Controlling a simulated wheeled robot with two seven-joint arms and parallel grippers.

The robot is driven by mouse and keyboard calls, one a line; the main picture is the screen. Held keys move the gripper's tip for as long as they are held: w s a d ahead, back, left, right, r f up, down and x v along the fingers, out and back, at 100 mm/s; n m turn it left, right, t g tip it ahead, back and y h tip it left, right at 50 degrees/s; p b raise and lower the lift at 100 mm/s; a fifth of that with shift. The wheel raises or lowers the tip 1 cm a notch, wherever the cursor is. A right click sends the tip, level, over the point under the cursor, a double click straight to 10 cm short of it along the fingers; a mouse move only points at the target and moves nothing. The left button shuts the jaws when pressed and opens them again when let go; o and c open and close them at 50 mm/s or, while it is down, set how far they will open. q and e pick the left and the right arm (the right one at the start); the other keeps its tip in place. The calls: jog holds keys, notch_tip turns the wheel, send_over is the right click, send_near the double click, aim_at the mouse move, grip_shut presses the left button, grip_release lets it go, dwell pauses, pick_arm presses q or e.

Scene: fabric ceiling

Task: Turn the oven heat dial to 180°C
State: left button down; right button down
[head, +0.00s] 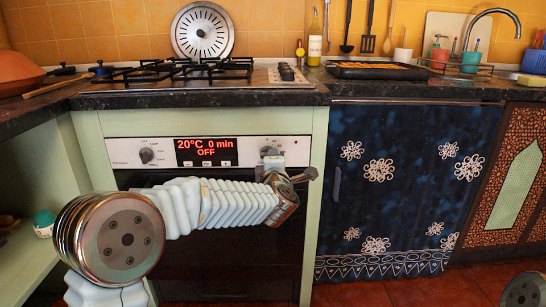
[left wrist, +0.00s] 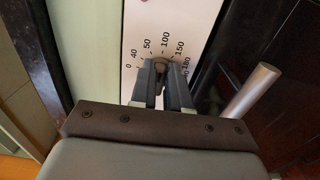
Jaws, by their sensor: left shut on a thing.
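The oven's control panel (head: 125,150) is white, with a red display (head: 205,151) reading 20°C, 0 min, OFF. A function knob (head: 147,155) is at its left. My left gripper (head: 270,155) reaches the right end of the panel and hides most of the heat dial there. In the left wrist view, the two grey fingers (left wrist: 161,68) are shut on the heat dial (left wrist: 162,62). Printed marks 0, 40, 50, 100, 150 and 180 run around it. The dial's pointer is hidden, so its setting cannot be told. My right gripper is out of view.
A light bar (left wrist: 250,92), seemingly the oven door handle, is close to the gripper's right in the wrist view. The stone worktop (head: 200,97) with a gas hob (head: 185,70) overhangs the panel. A blue curtain (head: 400,190) hangs right of the oven.

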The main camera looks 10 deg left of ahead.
pick_arm(q)
jog(key=m, duration=0.2)
jog(key=m+p, duration=0.1)
jog(key=shift+f+m, duration=0.2)
jog(key=shift+m, duration=0.2)
jog(key=m+p, duration=0.1)
jog(key=m, duration=0.1)
jog(key=shift+f+m, duration=0.15)
jog(key=shift+m, duration=0.15)
jog(key=m, duration=0.1)
jog(key=m+p, duration=0.1)
jog(key=m, duration=0.1)
jog(key=shift+s+a+f, duration=0.1)
jog(key=shift+a+f, duration=0.05)
jog(key=shift+f, duration=0.05)
jog(key=shift+a+f+m+p, duration=0.15)
jog(key=shift+m+p, duration=0.5)
jog(key=shift+m, duration=0.65)
jog(key=shift+f, duration=0.15)
jog(key=c, duration=1.1)
grip_release()
jog(key=v, duration=1.4)
jog(key=shift+b, duration=0.35)
